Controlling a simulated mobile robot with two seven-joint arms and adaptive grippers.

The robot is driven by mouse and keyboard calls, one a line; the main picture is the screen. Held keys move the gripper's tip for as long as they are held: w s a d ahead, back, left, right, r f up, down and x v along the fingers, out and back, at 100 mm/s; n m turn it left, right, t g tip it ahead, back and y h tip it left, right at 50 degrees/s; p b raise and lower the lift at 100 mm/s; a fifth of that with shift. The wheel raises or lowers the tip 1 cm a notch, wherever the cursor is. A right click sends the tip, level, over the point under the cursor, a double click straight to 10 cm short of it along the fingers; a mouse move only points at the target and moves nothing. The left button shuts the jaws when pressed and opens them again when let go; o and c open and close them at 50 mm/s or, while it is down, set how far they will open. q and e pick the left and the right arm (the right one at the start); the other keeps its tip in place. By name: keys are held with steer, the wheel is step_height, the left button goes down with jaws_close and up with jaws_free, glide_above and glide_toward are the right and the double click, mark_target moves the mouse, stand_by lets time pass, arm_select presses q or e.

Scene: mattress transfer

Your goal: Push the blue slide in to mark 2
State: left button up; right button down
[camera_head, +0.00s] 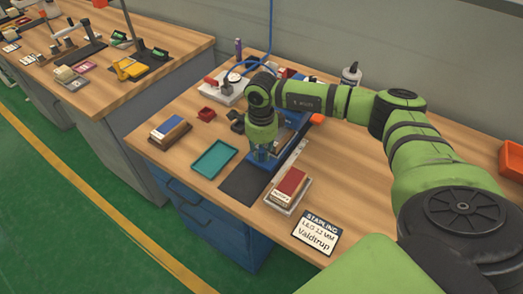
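My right arm comes in from the right and reaches over the workbench (350,190). Its gripper (262,153) points down at a blue device (292,133) standing behind a dark mat (240,187). The arm and gripper hide much of the device, so I cannot make out the blue slide for certain or tell whether the gripper touches it. A pale metal strip (291,154) runs along the device's right side; mark 2 is too small to read. The fingers are too small and dark to show if they are open or shut. My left gripper is out of view.
A teal tray (213,159) lies left of the mat. A bottle (351,74) stands by the wall. An orange bin (511,159) is at far right.

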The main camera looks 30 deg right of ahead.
mark_target(267, 145)
steer(key=shift+d, duration=0.2)
steer(key=shift+w+d+f+b, duration=0.1)
steer(key=shift+w+d+b, duration=0.15)
steer(key=shift+d+b, duration=0.3)
steer(key=shift+w+d+f+b, duration=0.1)
steer(key=shift+w+d+b, duration=0.15)
steer(key=shift+d+b, duration=0.25)
steer(key=shift+w+d+r, duration=0.1)
steer(key=shift+d+r, duration=0.05)
steer(key=shift+d, duration=0.1)
steer(key=shift+r, duration=0.1)
steer(key=c, duration=1.1)
jaws_free()
steer(key=shift+a, duration=0.1)
steer(key=shift+r, duration=0.55)
step_height(267, 145, up, 11)
